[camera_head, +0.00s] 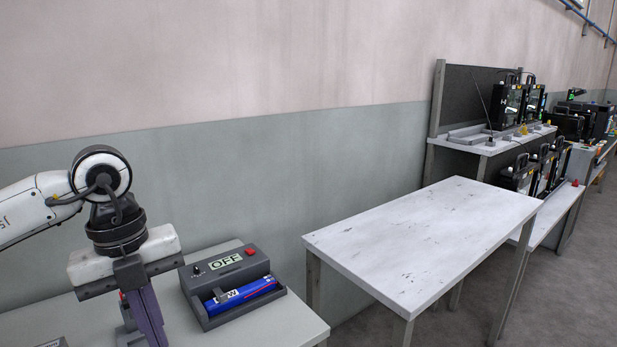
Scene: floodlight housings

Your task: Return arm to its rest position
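My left arm (40,205) comes in from the left. Its gripper (148,335) points down over the near-left table, left of a grey box. The purple-grey fingers run toward the bottom edge. The gap between them is not clear, so I cannot tell whether they are open or shut. Small coloured bits show behind the fingers, too hidden to name. My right gripper is not in view. The grey box (205,283) has a display reading OFF (226,261) and a red button (250,252). A blue cylinder (240,297) lies in its front tray, with a red wire beside it.
The near-left table (285,322) is clear right of the box. A bare, scuffed white table (425,240) stands to the right, across a gap. Beyond it, a bench with a dark back panel (470,95) holds several black floodlight housings (507,105). A wall runs behind.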

